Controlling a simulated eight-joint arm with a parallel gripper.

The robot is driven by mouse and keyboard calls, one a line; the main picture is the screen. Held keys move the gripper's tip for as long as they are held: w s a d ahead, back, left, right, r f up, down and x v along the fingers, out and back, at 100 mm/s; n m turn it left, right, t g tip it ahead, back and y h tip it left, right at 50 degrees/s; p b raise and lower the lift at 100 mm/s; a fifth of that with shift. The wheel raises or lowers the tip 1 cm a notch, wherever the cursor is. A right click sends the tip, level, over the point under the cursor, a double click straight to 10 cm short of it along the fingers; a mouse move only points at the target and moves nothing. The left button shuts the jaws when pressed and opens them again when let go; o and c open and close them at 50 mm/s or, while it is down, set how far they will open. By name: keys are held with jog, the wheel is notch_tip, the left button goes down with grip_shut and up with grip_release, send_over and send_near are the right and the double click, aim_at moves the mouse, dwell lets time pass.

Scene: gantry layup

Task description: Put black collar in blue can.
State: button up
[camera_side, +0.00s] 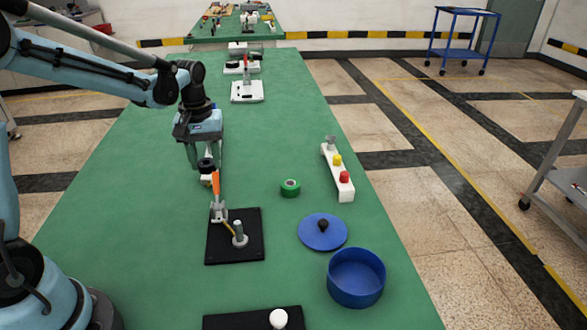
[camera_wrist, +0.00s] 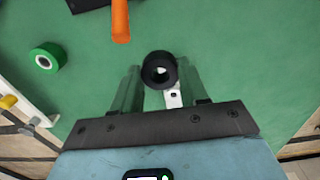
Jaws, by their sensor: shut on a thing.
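The black collar (camera_side: 206,165) is a short dark ring held between the fingers of my gripper (camera_side: 205,160), just beyond the orange-handled clamp. In the wrist view, my gripper (camera_wrist: 160,84) has a finger on each side of the collar (camera_wrist: 160,70), whose hole faces the camera. A white piece (camera_wrist: 173,98) shows just below the collar; whether they touch is unclear. The blue can (camera_side: 356,278) stands open at the front right of the green table, well apart from my gripper. Its inside looks empty. A blue lid with a black knob (camera_side: 323,234) lies just behind the can.
The orange clamp handle (camera_side: 216,184) stands upright on a black plate (camera_side: 222,250) close in front of my gripper. A green roll (camera_side: 290,188) and a white bar with coloured buttons (camera_side: 338,170) lie to the right. A black plate with a white knob (camera_side: 279,318) is at the front.

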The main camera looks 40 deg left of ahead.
notch_tip(320, 180, up, 10)
jog(key=w+d+m, duration=0.1)
jog(key=d+m, duration=0.5)
jog(key=d, duration=1.4)
jog(key=s+d+m, duration=0.4)
jog(key=s+d, duration=0.2)
jog(key=d, duration=0.6)
jog(key=s+d+m, duration=0.4)
jog(key=s+d, duration=0.3)
jog(key=d, duration=0.4)
send_over(354, 283)
notch_tip(354, 283, down, 12)
jog(key=shift+f, duration=2.2)
jog(key=shift+f, duration=0.1)
